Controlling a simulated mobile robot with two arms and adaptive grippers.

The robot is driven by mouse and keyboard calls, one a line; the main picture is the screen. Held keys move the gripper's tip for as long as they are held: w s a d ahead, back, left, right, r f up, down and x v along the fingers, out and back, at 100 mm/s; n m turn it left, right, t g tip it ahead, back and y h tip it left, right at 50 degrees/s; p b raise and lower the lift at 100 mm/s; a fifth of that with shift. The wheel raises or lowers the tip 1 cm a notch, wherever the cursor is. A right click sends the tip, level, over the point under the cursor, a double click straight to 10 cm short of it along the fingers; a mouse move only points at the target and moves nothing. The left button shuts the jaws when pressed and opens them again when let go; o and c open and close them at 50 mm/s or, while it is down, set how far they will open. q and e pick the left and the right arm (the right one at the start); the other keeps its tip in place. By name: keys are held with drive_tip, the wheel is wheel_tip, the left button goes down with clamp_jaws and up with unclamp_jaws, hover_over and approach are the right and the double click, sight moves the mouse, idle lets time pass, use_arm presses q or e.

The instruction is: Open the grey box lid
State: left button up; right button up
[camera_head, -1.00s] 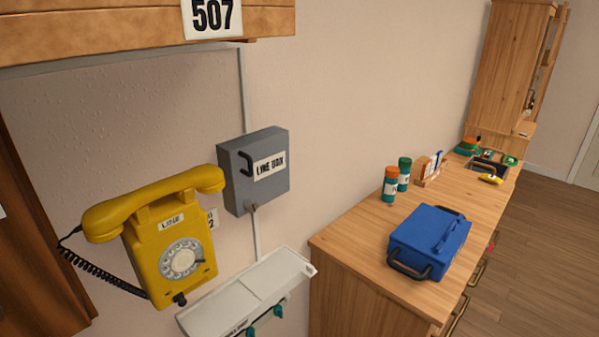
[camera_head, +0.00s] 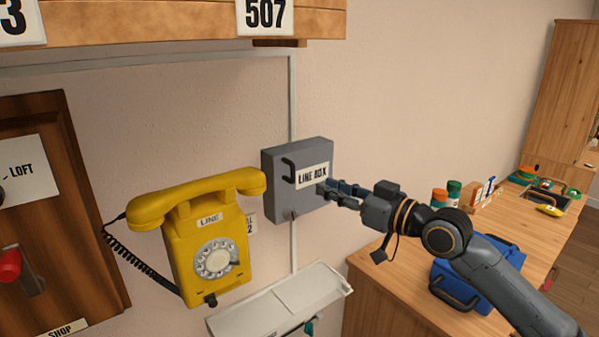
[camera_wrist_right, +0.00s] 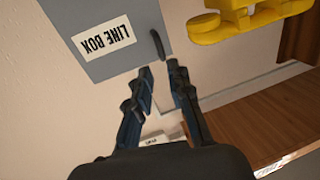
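The grey box (camera_head: 297,190), labelled "LINE BOX", is fixed to the wall with its lid shut. A dark handle (camera_head: 288,170) is on the left of its lid. My right gripper (camera_head: 326,188) is in front of the right side of the lid, its fingers pointing toward the box. In the right wrist view the box (camera_wrist_right: 90,55) and the dark handle (camera_wrist_right: 158,45) lie beyond the fingertips. The fingers (camera_wrist_right: 160,68) are apart with nothing between them. Whether a finger touches the lid cannot be told. My left gripper is not in view.
A yellow dial phone (camera_head: 208,245) hangs left of the box. A white shelf (camera_head: 280,303) is below it. A wooden counter (camera_head: 400,300) with a blue case (camera_head: 460,290) and bottles stands to the right, partly behind my right arm. A wooden board (camera_head: 60,200) is at the left.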

sight(293, 177)
drive_tip(key=p+x, duration=0.2)
drive_tip(key=x, duration=0.9)
clamp_jaws()
